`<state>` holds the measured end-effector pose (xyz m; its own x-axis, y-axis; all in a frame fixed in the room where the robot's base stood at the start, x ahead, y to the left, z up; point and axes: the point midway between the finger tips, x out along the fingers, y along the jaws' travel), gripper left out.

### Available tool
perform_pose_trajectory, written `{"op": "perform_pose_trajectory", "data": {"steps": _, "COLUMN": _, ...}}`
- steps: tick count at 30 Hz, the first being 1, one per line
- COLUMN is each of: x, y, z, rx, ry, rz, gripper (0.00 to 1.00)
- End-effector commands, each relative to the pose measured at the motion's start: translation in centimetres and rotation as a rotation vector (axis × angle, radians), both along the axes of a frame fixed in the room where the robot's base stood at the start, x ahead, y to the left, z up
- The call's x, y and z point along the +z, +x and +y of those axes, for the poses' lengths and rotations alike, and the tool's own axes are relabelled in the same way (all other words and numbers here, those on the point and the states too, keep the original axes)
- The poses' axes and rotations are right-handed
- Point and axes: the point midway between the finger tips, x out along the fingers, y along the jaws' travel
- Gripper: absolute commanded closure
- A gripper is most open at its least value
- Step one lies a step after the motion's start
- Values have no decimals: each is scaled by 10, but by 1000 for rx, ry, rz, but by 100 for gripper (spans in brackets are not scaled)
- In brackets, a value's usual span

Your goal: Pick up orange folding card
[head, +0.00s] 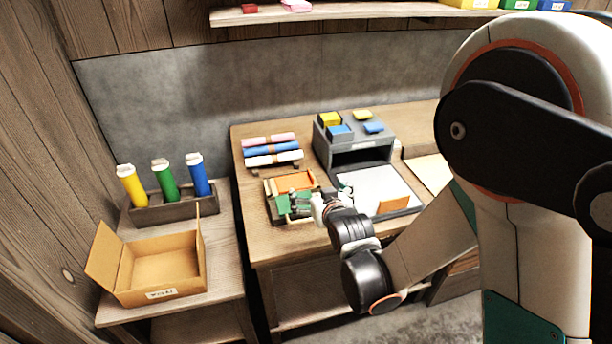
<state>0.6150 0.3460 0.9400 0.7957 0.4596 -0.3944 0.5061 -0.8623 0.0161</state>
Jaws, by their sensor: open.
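A small orange card (393,205) stands at a slant on the front of a white board on the right half of the workbench. Another flat orange piece (294,182) lies in the back of a shallow wooden tray (268,189). I cannot tell which of the two is the folding card. My gripper (303,206) is open over the front of that tray, in front of the flat orange piece and left of the standing card. Green pieces (283,205) show beside its fingers. My gripper hides part of the tray, and whether it touches anything is unclear.
Rolls (272,149) lie behind the tray, and a grey box (357,148) with yellow and blue blocks stands at the back. An open cardboard box (165,262) and several coloured tubes (165,180) are on the left table. A shelf (350,12) runs above.

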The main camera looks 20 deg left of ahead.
Motion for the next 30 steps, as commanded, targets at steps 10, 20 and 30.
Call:
{"op": "perform_pose_trajectory", "data": {"steps": 10, "x": -26, "y": 7, "z": 39, "rx": 37, "ry": 21, "rz": -2, "gripper": 0}}
{"op": "perform_pose_trajectory", "data": {"steps": 20, "x": -46, "y": 50, "z": 66, "rx": 36, "ry": 20, "rz": -2, "gripper": 0}}
{"op": "perform_pose_trajectory", "data": {"steps": 30, "x": -58, "y": 75, "z": 80, "rx": 36, "ry": 20, "rz": -2, "gripper": 0}}
